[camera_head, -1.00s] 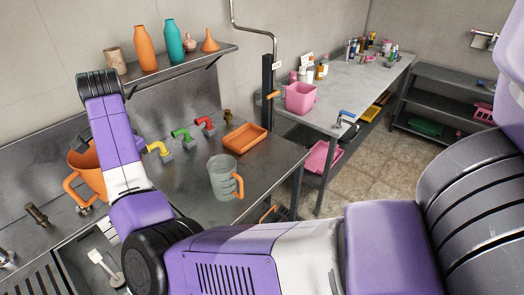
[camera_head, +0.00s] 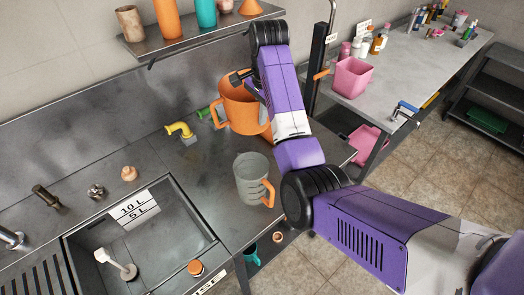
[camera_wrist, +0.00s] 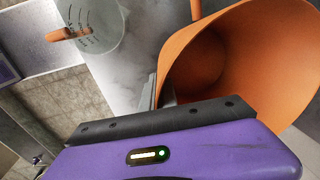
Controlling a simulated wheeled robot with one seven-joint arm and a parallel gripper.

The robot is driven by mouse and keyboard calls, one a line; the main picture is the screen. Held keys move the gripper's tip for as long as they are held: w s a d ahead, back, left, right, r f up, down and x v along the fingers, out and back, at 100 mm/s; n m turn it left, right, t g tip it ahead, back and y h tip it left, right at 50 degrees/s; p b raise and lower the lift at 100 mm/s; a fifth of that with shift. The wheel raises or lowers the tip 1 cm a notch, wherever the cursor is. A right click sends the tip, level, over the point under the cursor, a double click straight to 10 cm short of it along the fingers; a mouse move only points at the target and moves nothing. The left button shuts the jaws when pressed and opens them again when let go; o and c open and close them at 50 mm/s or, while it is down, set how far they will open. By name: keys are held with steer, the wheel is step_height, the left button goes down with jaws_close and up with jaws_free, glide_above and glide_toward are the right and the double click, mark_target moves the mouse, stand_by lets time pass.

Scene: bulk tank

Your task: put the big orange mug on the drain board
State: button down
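I cannot tell whether the mug's base touches the counter. Bare metal counter (camera_head: 205,160) lies right of the sink; a slotted metal surface (camera_head: 35,283) lies left of it.
A grey measuring jug (camera_head: 252,180) with an orange handle stands in front of the mug; it also shows in the wrist view (camera_wrist: 92,22). The sink (camera_head: 150,245) is to the left. A shelf (camera_head: 190,38) with bottles hangs above.

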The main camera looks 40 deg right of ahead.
steer(key=shift+a+f+b, duration=0.2)
steer(key=shift+f+b, duration=0.25)
steer(key=shift+f, duration=6.9)
steer(key=shift+f, duration=0.1)
steer(key=c, duration=2.1)
jaws_free()
steer(key=shift+f, duration=0.1)
steer(key=o, duration=0.5)
steer(key=shift+c, duration=0.2)
